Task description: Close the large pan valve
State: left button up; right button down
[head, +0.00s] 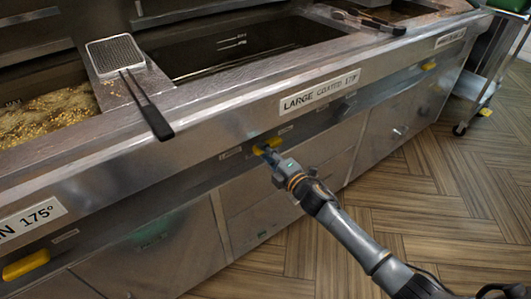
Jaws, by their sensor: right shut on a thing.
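My right gripper (266,151) reaches up from the lower right and is shut on the yellow valve handle. How far the valve is turned cannot be told. My left gripper is not in view.
A wire skimmer (116,56) lies at the pan's left, its dark handle sticking over the front edge. Another yellow handle (26,264) is at the lower left, one more (429,66) at the right. A wheeled trolley stands far right. The wood floor (440,190) is clear.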

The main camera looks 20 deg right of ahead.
jog(key=shift+f, duration=0.1)
dwell(0.4)
jog(key=c, duration=1.2)
grip_release()
jog(key=shift+s, duration=0.1)
jog(key=v, duration=1.2)
